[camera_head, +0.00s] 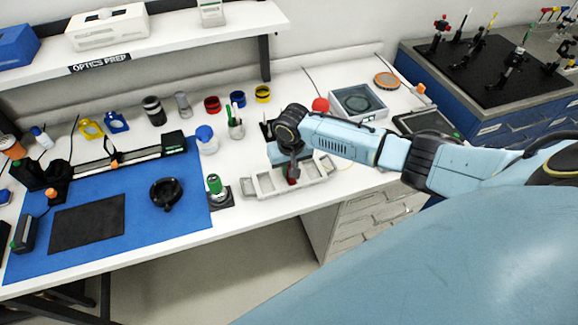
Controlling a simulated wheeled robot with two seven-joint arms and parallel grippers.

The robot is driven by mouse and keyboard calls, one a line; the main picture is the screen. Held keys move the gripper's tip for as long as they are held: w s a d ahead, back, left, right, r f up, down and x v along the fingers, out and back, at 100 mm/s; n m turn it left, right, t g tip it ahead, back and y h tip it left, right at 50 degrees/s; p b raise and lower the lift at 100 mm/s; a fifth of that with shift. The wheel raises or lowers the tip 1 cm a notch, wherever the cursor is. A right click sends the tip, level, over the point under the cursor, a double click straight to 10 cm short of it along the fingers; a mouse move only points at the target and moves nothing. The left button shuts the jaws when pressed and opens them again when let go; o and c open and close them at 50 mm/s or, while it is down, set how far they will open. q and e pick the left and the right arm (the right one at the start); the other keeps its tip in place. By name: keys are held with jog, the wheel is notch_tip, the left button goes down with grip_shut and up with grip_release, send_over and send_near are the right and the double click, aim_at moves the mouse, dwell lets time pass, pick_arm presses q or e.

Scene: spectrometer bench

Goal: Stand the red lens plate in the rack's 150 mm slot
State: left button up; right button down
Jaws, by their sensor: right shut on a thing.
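The pale grey rack (266,186) stands near the front edge of the white bench, right of the blue mat. My right gripper (293,174) points down over the middle of the rack and is shut on the red lens plate (292,181). Only a small red patch of the plate shows, below the jaws. My wrist hides the rest. I cannot tell whether the plate sits in a slot or hangs above it, and slot labels are too small to read. My left gripper is not in view.
A grey open box (358,103) stands at back right. Bare bench lies right of the rack.

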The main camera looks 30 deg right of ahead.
jog(key=shift+f, duration=0.2)
dwell(0.6)
jog(key=c, duration=1.3)
grip_release()
jog(key=r, duration=0.4)
jog(key=s+r, duration=0.1)
jog(key=r, duration=0.8)
jog(key=shift+s+a+r+p, duration=0.2)
jog(key=shift+s+p, duration=0.1)
jog(key=shift+p, duration=0.1)
jog(key=shift+f, duration=0.1)
